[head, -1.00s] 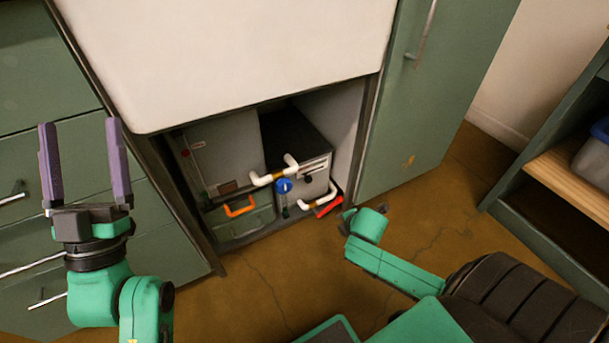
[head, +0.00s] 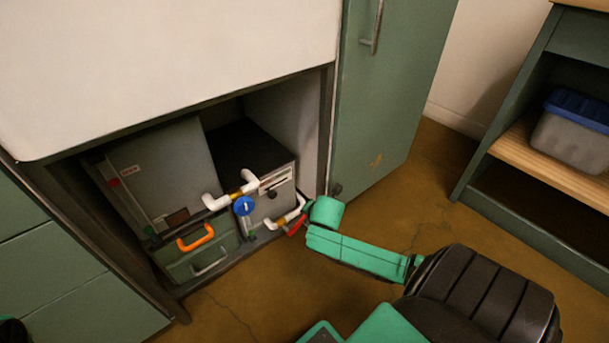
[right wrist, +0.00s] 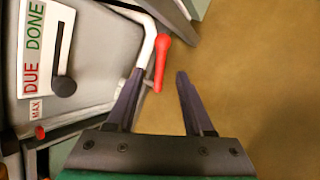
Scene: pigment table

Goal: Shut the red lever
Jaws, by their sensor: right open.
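The red lever (head: 297,226) is at the end of a white pipe at the right front of the cabinet opening. In the right wrist view the red lever (right wrist: 161,60) runs down from a rounded end, between the lines of my fingers and closer to the left one. My right gripper (right wrist: 161,82) is open and empty around its lower end; I cannot tell whether a finger touches it. In the head view my right wrist hides the fingers and part of the lever. My left gripper is out of view.
A blue round valve (head: 244,205) and an orange handle (head: 195,238) are left of the lever. A grey box with a DUE/DONE label (right wrist: 44,45) stands close beside my right gripper. A green door (head: 385,100) hangs at right. The floor (head: 240,310) in front is open.

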